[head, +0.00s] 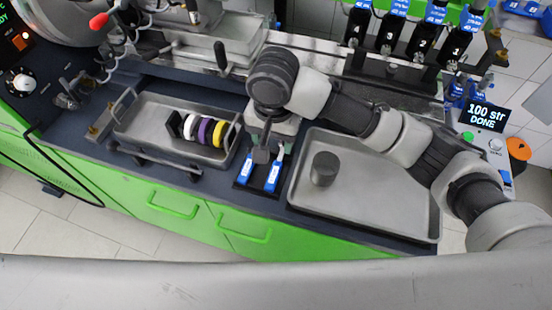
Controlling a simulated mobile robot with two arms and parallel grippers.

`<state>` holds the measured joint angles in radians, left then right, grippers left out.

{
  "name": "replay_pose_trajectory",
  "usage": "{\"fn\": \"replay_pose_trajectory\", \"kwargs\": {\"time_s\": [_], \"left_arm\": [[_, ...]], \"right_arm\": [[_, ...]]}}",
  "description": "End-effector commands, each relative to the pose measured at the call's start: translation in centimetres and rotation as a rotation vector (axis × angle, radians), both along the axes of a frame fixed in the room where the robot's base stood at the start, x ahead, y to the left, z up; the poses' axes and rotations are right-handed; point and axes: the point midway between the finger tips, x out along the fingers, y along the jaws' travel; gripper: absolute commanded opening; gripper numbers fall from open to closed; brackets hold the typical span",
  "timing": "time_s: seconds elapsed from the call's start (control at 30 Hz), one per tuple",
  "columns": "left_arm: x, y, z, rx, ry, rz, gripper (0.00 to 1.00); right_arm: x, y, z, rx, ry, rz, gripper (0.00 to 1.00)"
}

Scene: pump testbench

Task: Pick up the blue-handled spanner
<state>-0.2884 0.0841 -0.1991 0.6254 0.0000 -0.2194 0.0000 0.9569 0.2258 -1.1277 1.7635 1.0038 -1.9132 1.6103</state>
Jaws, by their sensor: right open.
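Two blue-handled tools lie side by side on a small black holder (259,188) at the front of the bench. The right one, with a silver head at its far end, looks like a spanner (273,176). The left blue handle (249,174) is partly hidden by my right gripper, so I cannot tell its head. My right gripper (262,156) points down over the far end of the holder, open and holding nothing visible. From this angle I cannot tell its height above the tools. My left gripper is out of view.
A metal tray with white, purple and yellow discs (205,130) stands left of the holder. A larger tray (385,205) with a grey cylinder (324,168) is close on the right. Blue-labelled units (393,20) line the back. A display (484,117) reads "100 str DONE".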

Motion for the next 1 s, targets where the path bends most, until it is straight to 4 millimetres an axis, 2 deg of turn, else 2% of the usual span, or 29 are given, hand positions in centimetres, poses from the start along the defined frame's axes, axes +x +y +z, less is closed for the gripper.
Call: {"fn": "replay_pose_trajectory", "kwargs": {"time_s": [0.3, 0.53, 0.8, 1.0], "left_arm": [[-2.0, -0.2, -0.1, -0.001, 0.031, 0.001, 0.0], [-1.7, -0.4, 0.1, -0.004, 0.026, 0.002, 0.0], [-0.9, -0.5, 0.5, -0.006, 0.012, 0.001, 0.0], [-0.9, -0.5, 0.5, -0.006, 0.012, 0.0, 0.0]], "right_arm": [[0.0, -0.1, -4.5, -0.004, 0.002, -0.006, 0.55], [-0.2, -0.2, -6.3, -0.005, 0.002, -0.006, 0.55], [-0.5, -0.3, -10.0, -0.003, 0.001, -0.005, 0.55], [-0.5, -0.3, -10.6, -0.001, -0.001, -0.004, 0.55]]}}
